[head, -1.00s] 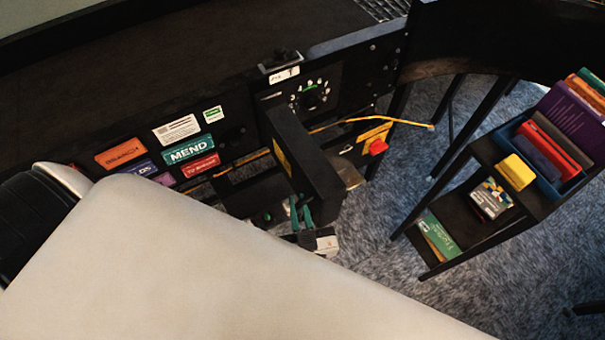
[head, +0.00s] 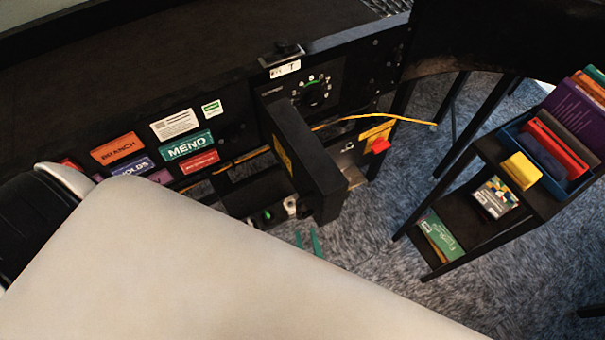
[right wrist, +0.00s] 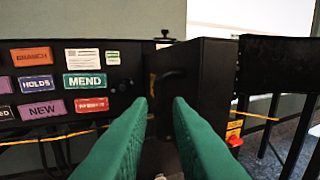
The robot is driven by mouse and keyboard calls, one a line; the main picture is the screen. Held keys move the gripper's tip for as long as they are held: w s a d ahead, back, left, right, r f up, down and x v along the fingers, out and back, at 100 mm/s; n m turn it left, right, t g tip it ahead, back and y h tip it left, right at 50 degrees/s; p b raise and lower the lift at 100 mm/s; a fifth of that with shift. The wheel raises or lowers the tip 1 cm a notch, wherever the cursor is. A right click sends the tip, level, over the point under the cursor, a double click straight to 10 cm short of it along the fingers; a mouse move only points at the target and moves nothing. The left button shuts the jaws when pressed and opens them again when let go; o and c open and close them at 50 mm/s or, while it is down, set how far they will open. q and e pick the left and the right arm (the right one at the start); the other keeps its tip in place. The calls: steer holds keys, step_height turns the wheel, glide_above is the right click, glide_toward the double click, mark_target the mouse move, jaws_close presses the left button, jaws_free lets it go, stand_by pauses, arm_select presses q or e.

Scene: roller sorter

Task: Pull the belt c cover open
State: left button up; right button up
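The belt c cover, a black hinged panel (head: 312,160), stands swung out from the front of the sorter. My left gripper is out of view. I cannot read a belt letter on the cover.
A black dial panel (head: 316,92) sits behind the cover. A yellow cable (head: 375,117) juts out right, near a red knob (head: 380,146). A black cart (head: 485,150) with books and bins stands at the right. Carpet lies open between them.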

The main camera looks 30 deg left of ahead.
steer(key=shift+b+v, duration=0.3)
steer(key=shift+v, duration=1.6)
